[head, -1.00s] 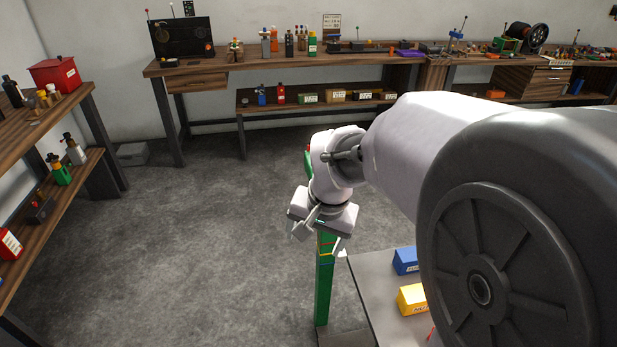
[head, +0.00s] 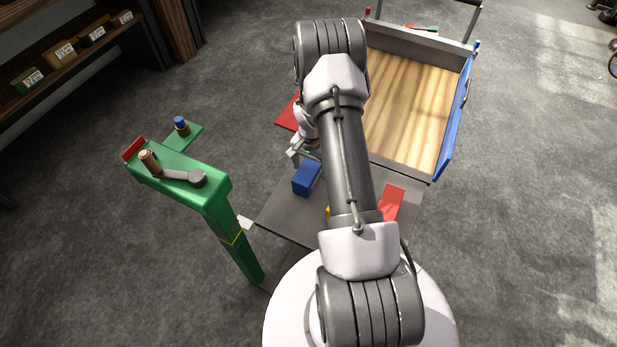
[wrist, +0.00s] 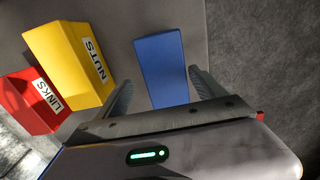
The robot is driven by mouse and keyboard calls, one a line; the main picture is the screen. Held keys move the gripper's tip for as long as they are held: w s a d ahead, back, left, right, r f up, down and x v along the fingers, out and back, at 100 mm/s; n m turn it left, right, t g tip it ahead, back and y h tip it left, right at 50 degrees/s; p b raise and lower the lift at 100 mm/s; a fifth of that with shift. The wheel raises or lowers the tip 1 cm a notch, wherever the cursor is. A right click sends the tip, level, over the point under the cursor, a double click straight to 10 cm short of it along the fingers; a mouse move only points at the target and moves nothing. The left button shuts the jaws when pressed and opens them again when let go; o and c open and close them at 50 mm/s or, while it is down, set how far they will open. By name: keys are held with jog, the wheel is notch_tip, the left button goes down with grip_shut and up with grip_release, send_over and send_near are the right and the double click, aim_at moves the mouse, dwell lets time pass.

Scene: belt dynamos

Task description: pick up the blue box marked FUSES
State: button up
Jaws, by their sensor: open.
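A blue box (head: 307,178) sits on a grey table top (head: 275,219), below my gripper (head: 301,152) in the head view. In the wrist view the blue box (wrist: 161,68) lies in line with the space between the two fingers of my gripper (wrist: 159,79). The gripper is open and its jaws hold nothing. No label shows on the faces of the blue box in view, so the marking FUSES cannot be read. Whether the fingers reach down beside the box or are still above it is unclear.
A yellow box marked NUTS (wrist: 72,63) stands left of the blue box, and a red box marked LINKS (wrist: 32,100) lies beyond it. A green post with a crank (head: 185,180) stands left of the table. A wooden-floored cart (head: 410,105) adjoins the table.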

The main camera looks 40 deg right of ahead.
jog(key=f+b, duration=0.1)
jog(key=f, duration=0.2)
jog(key=w+f+b, duration=0.1)
jog(key=f, duration=0.1)
jog(key=shift+f+b, duration=0.2)
jog(key=shift+b, duration=0.15)
jog(key=shift+r, duration=0.2)
jog(key=shift+c, duration=0.4)
grip_shut()
